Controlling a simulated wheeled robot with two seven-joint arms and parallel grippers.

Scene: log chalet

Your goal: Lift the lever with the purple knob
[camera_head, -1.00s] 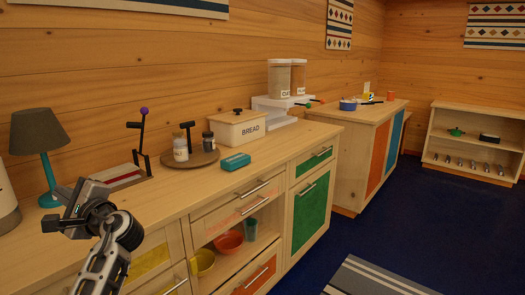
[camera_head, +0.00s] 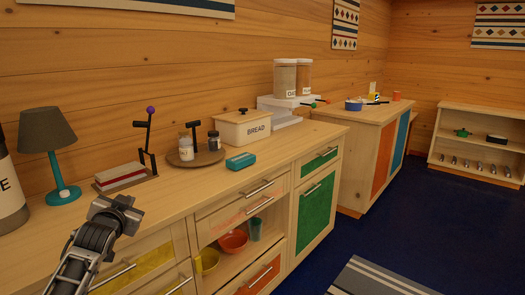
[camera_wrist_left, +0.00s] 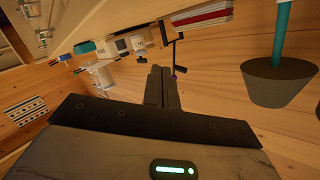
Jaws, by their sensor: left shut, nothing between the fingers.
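The lever's purple knob (camera_head: 151,110) tops a thin dark upright arm (camera_head: 148,138), with a dark crosspiece partway up. The arm rises at the right end of a low base with a red and white block (camera_head: 121,175) on the counter. My left gripper (camera_head: 124,204) is shut and empty, in front of and below the lever and apart from it in the head view. In the left wrist view its shut fingers (camera_wrist_left: 160,85) point toward the dark lever arm (camera_wrist_left: 174,52); the knob is mostly hidden behind them. My right gripper is not in view.
A teal lamp (camera_head: 64,192) stands left of the lever. To the right are a round tray (camera_head: 208,158) with a salt jar (camera_head: 186,148), a bread box (camera_head: 242,129) and a teal box (camera_head: 241,161). The counter's front strip is clear.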

